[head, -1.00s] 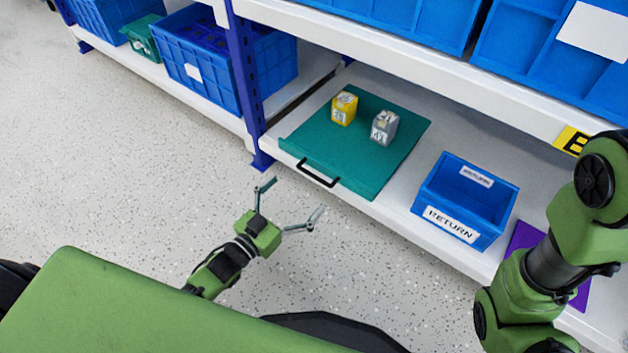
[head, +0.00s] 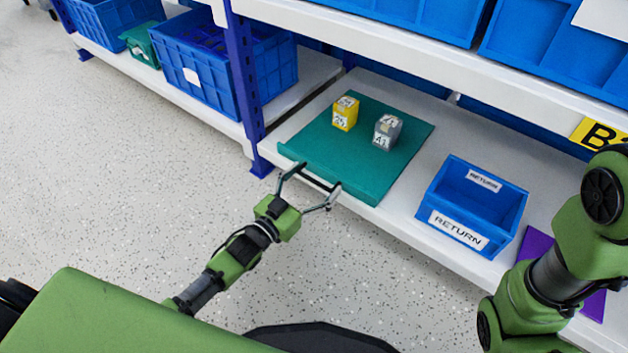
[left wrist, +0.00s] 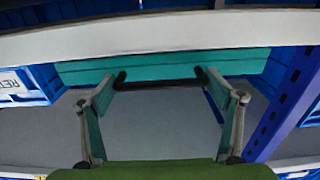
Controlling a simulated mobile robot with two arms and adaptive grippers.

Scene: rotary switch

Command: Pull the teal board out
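The teal board (head: 345,165) lies flat on the lower white shelf, with a black handle (head: 314,180) on its front edge. A yellow box (head: 345,113) and a grey box (head: 387,132) stand on it. My left gripper (head: 320,176) is open at the handle, one finger near each end. In the left wrist view the dark handle (left wrist: 160,85) spans between the spread fingers, in front of the board's teal edge (left wrist: 160,64). Whether the fingers touch the handle cannot be told. My right arm shows at the right, but its gripper is out of view.
A blue RETURN bin (head: 472,205) stands on the shelf right of the board, with a purple mat (head: 537,243) farther right. A blue shelf post (head: 245,85) rises left of the board. The upper shelf edge (head: 430,60) overhangs behind. The speckled floor in front is clear.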

